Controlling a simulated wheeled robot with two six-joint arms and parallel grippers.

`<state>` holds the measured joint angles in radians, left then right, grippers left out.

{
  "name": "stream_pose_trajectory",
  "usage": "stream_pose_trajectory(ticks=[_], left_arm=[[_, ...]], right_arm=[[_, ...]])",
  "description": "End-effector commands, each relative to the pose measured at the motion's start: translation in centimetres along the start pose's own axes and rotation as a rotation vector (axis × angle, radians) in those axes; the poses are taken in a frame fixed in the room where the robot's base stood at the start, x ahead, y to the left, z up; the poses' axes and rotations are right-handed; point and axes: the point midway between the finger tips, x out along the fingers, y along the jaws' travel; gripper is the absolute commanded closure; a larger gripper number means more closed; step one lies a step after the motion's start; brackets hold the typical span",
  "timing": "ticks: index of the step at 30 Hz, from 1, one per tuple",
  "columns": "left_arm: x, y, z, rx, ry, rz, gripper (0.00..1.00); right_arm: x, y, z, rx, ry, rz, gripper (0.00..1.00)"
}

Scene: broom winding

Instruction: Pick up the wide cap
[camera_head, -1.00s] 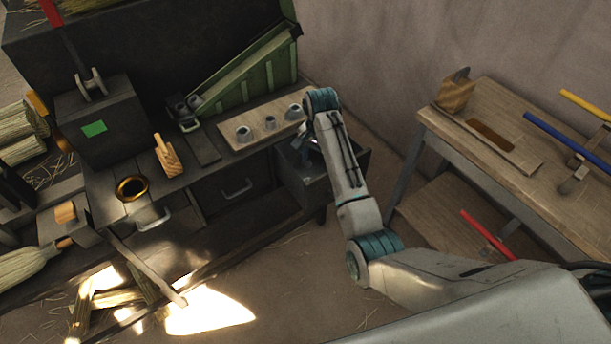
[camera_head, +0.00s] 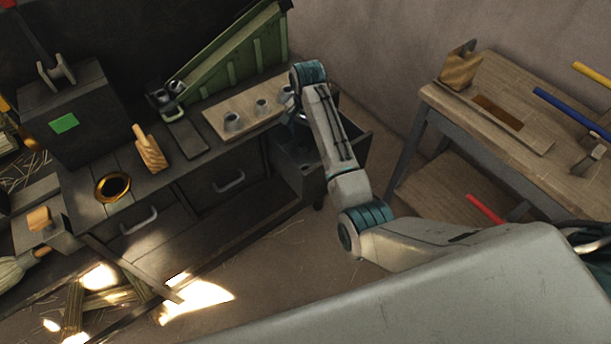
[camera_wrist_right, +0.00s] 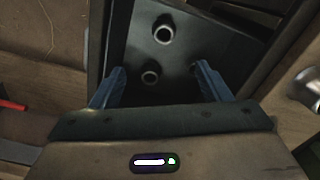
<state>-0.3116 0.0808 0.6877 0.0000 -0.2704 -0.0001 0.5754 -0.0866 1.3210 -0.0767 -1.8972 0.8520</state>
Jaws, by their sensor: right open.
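In the right wrist view, several small round ring-topped metal pieces sit in a dark open drawer (camera_wrist_right: 200,30). One piece (camera_wrist_right: 163,33) is farther off and looks slightly larger, another (camera_wrist_right: 150,77) is between my fingers, and a third is partly hidden by the right finger. I cannot tell which is the wide cap. My right gripper (camera_wrist_right: 161,68) is open and empty, with its blue fingers over the drawer. In the head view, my right forearm mostly hides the gripper above the open drawer (camera_head: 349,152). My left gripper is not in view.
A wooden board (camera_head: 243,122) with grey round fittings lies on the dark bench, beside a green sloped chute (camera_head: 235,55). A brass ring (camera_head: 113,187) is at the bench's left. A wooden table (camera_head: 455,105) with coloured rods stands right. The drawer walls are close around my fingers.

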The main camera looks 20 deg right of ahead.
Motion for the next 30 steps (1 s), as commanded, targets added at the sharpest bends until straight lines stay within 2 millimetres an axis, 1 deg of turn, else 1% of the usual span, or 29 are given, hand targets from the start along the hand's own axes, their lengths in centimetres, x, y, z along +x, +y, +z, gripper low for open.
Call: stream_pose_trajectory(ticks=[1,7,10,14,22,30], left_arm=[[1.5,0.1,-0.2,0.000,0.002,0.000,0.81],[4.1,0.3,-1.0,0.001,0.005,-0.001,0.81],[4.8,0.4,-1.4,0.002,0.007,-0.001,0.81],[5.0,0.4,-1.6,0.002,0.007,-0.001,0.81],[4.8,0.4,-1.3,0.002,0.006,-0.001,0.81],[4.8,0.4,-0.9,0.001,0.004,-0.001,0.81]], right_arm=[[1.6,0.0,0.0,0.000,0.000,0.000,0.30],[4.7,0.0,0.0,0.000,0.000,0.000,0.30],[5.7,0.0,0.0,0.000,0.000,0.000,0.30],[6.3,0.0,0.0,0.000,-0.001,0.001,0.30],[10.3,0.0,0.0,0.000,-0.002,0.003,0.30],[12.4,-0.2,-0.1,0.000,-0.002,0.002,0.30]])
